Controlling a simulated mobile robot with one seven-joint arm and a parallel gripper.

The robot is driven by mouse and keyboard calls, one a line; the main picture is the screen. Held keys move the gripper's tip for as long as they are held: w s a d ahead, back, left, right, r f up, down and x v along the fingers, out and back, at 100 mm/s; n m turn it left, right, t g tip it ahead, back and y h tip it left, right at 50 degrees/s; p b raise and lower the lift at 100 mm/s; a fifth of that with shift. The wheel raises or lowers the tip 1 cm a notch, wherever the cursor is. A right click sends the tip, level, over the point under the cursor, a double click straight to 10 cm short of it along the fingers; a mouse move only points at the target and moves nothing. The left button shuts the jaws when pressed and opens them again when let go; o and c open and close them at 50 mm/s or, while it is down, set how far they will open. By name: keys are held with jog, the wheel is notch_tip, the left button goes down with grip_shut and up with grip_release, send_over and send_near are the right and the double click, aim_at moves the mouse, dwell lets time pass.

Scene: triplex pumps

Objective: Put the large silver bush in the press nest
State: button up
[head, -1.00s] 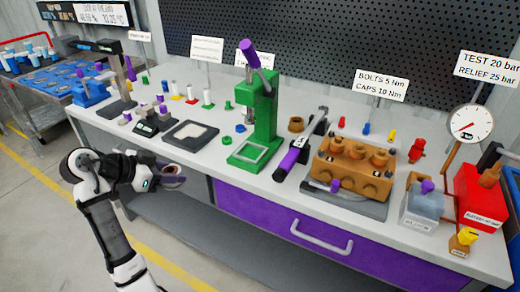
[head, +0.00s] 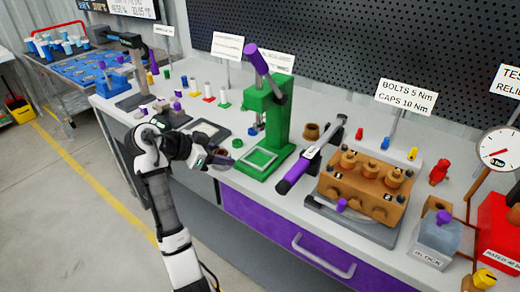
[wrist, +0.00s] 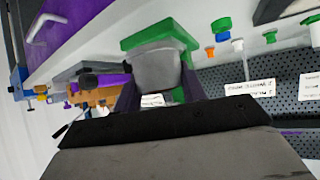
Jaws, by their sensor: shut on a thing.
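My gripper (head: 220,158) is shut on a grey, rounded part, the silver bush (wrist: 158,68), which sits between the dark purple fingers in the wrist view. In the head view the bush is mostly hidden by the gripper. The green press (head: 270,115) stands on the bench just right of my gripper, with a purple-ended lever on top. Its base has a square, light-framed nest (head: 258,160). My gripper is left of this nest, apart from it as far as I can tell. Green press parts also show behind the bush in the wrist view (wrist: 150,37).
Right of the press are a purple-handled tool (head: 297,172) and a brown pump block (head: 358,184). A dark tray (head: 207,130) lies behind my gripper. Small coloured pieces stand at the back left. A purple drawer front (head: 262,220) lies below the bench edge.

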jog(key=w+d+p, duration=0.1)
jog(key=w+d, duration=0.1)
jog(key=d, duration=0.1)
jog(key=w+d+p, duration=0.1)
jog(key=w+d, duration=0.1)
jog(key=d, duration=0.1)
jog(key=w+d, duration=0.2)
jog(key=d, duration=0.2)
jog(key=shift+w+d+p, duration=0.1)
jog(key=shift+p, duration=0.3)
jog(key=shift+f+p, duration=0.7)
jog(key=shift+f, duration=1.1)
jog(key=o, duration=1.2)
jog(key=shift+f, duration=0.1)
jog(key=shift+c, duration=0.2)
jog(key=b+v, duration=0.3)
jog(key=v, duration=0.9)
jog(key=shift+r, duration=0.2)
